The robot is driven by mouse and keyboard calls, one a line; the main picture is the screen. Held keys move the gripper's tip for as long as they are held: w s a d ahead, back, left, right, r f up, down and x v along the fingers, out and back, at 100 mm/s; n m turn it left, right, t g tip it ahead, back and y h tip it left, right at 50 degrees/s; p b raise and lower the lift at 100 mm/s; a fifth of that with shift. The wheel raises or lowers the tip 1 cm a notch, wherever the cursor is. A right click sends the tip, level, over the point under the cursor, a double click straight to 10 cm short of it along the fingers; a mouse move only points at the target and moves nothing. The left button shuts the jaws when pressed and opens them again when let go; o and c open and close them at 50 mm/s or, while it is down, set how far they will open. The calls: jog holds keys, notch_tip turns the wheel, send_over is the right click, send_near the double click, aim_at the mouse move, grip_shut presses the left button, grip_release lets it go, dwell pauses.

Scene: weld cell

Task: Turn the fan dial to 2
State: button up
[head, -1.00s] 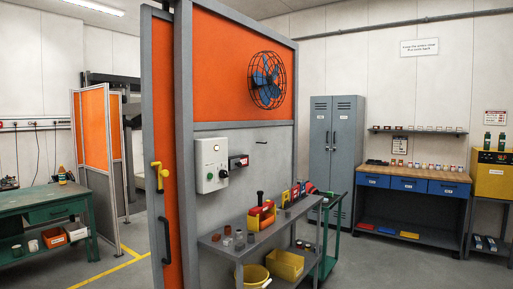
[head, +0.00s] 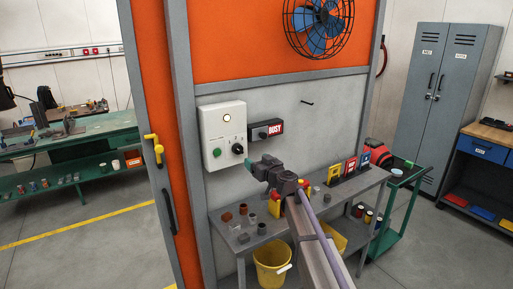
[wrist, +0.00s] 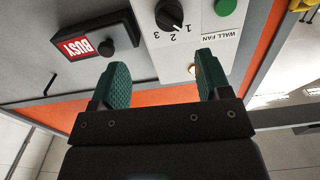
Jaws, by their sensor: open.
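The white fan control box (head: 221,130) is on the grey lower panel of the orange partition. Its black dial (head: 237,148) also shows in the wrist view (wrist: 169,14), with the marks 1, 2 and 3 printed beside it. My gripper (head: 234,166) is close to the box, just below the dial in the head view. In the wrist view my gripper (wrist: 160,63) has its two green fingers wide apart, with nothing between them. The dial is beyond the fingertips, not touched.
A green button (head: 217,153) and a lit lamp (head: 227,118) share the box. A BUSY switch box (head: 265,130) is beside it on the right. The blue wall fan (head: 318,25) hangs above. A shelf (head: 225,229) with small parts stands below, with a yellow bucket (head: 273,262).

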aim_at(240, 151)
jog(key=shift+n, duration=0.3)
jog(key=x, duration=0.7)
jog(key=a+x, duration=0.1)
jog(key=x, duration=0.2)
jog(key=shift+s+a, duration=0.1)
jog(key=shift+s, duration=0.1)
jog(key=shift+w+a, duration=0.2)
jog(key=shift+a, duration=0.05)
jog(key=shift+c, duration=0.3)
jog(key=c, duration=0.9)
